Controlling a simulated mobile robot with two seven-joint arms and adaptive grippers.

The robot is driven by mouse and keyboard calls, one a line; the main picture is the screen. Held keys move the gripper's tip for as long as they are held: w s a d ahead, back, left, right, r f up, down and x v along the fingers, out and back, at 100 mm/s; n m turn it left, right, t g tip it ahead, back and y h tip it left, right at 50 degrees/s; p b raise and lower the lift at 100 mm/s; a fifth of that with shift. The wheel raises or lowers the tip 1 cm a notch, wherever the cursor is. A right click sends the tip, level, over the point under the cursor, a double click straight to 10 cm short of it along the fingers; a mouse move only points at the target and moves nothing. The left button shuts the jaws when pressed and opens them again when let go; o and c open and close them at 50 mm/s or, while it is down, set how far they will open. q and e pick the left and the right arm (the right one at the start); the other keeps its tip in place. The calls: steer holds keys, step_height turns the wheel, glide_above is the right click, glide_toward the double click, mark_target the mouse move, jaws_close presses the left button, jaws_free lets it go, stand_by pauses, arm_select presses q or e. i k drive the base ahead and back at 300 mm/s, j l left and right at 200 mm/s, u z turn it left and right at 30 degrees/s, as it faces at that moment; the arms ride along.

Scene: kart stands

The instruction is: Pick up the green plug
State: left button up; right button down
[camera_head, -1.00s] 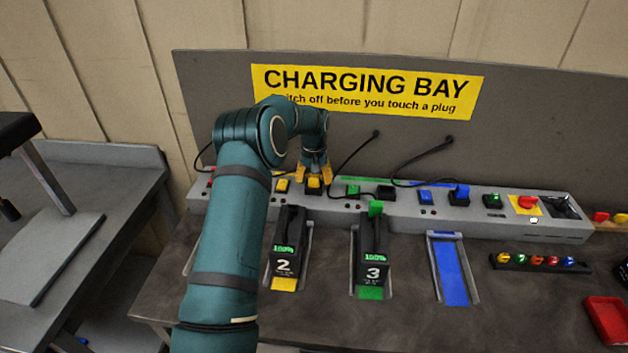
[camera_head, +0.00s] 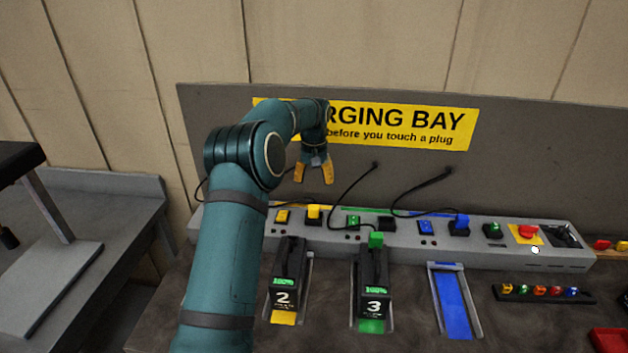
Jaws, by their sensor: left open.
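The green plug (camera_head: 376,240) is at the rear end of the black battery marked 3 (camera_head: 372,275), in front of the grey charging strip. A black cable loops from the back panel down towards it. A dark socket (camera_head: 387,223), with no plug in it, is just behind it on the strip. My left gripper (camera_head: 313,175) has yellow fingertips that are apart and empty. It hangs above the strip, up and left of the green plug, over the yellow plug (camera_head: 314,212). My right gripper is not in view.
A green switch (camera_head: 352,222) is left of the socket. A blue plug (camera_head: 461,221) sits in the strip further right. Battery 2 (camera_head: 287,275) stands left of battery 3. The blue bay (camera_head: 453,300) is empty. Looping cables hang before the back panel (camera_head: 540,160).

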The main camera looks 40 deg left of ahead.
mark_target(375, 238)
steer(key=k, duration=1.5)
